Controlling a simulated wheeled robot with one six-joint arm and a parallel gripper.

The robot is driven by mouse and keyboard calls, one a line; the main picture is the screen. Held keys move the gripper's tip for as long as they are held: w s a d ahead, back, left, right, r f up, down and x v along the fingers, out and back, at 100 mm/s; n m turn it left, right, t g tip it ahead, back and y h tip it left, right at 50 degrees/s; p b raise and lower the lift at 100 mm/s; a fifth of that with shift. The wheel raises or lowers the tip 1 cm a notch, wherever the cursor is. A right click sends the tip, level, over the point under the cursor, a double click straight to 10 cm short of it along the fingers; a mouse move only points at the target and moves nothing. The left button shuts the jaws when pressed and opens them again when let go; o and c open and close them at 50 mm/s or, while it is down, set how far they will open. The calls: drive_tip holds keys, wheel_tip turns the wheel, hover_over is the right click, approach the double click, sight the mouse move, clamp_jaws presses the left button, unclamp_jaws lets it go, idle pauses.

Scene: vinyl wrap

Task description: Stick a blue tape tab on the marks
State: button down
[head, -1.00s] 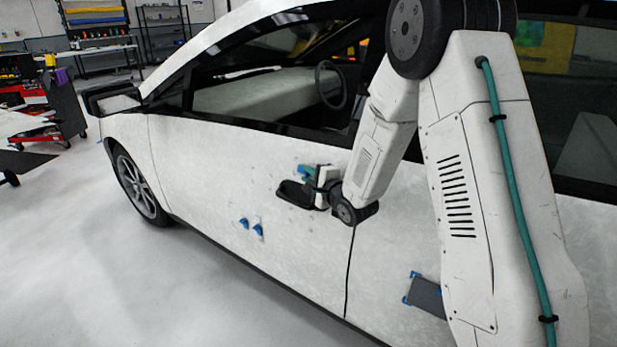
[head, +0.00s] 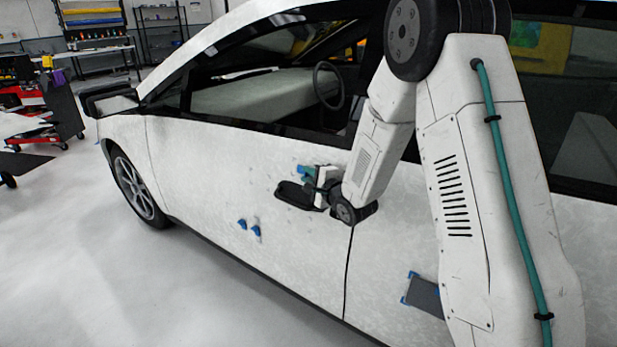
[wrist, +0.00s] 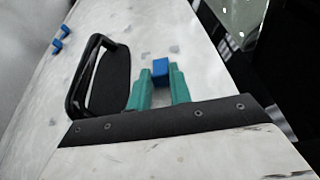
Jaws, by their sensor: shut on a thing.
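My gripper (wrist: 158,82) has teal fingers and is shut on a small blue tape tab (wrist: 161,68), seen in the wrist view. The fingertips point at the white car door, beside the black door handle (wrist: 98,80). I cannot tell whether the tab touches the door. In the head view my gripper (head: 307,174) is small, just above the handle (head: 296,195), and a blue patch shows at its tip. Two blue tabs (head: 249,227) are on the door lower left of the handle. Several faint grey marks (wrist: 148,48) show on the door near the fingers in the wrist view.
A grey card (head: 424,294) with blue tabs at its edge is on the car's side at the lower right. The car's mirror (head: 108,101) sticks out at the left. The floor (head: 120,270) beside the car is clear. A red cart (head: 30,110) stands far left.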

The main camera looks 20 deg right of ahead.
idle(0.3)
drive_tip(key=c, duration=1.2)
unclamp_jaws()
drive_tip(key=shift+d, duration=0.1)
drive_tip(key=v, duration=0.7)
drive_tip(key=shift+s, duration=0.35)
